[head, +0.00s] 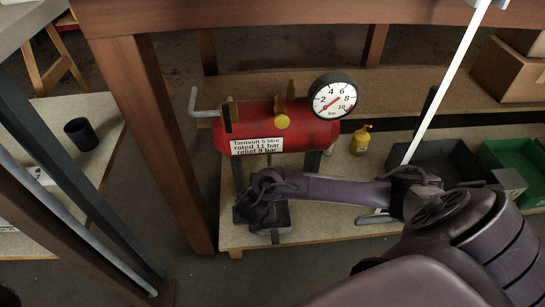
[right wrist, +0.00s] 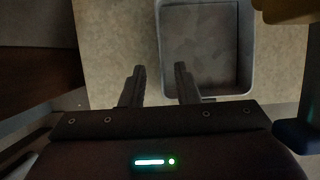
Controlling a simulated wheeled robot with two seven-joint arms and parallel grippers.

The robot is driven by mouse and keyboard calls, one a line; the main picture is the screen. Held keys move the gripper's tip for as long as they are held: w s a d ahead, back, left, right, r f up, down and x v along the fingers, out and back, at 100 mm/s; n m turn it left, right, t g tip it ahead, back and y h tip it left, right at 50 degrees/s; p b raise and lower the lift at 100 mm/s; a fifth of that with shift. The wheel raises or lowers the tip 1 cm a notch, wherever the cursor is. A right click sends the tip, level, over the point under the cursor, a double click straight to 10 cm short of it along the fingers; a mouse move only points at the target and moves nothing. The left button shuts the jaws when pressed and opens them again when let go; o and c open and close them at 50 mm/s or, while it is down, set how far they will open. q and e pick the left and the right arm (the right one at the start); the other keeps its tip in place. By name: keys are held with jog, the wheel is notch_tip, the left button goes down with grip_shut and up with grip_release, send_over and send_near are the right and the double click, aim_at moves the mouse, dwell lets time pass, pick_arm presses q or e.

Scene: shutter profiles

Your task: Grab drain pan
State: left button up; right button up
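In the head view the pan (head: 284,217) sits on the low bench below the red tank, partly hidden by my right gripper (head: 256,218). In the right wrist view my right gripper (right wrist: 159,68) is open, with its two fingers apart. The pan's left wall lines up between the fingertips; I cannot tell whether they touch it. My left gripper is not in view.
The red tank (head: 265,131) with a gauge (head: 333,95) stands on legs close above the pan. A yellow bottle (head: 361,139), a black bin (head: 450,168) and a green bin (head: 512,168) are to the right. A wooden post (head: 160,140) rises at the left.

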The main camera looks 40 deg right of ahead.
jog(key=b+x, duration=0.1)
jog(key=x, duration=0.2)
jog(key=shift+f+b, duration=0.1)
jog(key=shift+b, duration=0.2)
grip_shut()
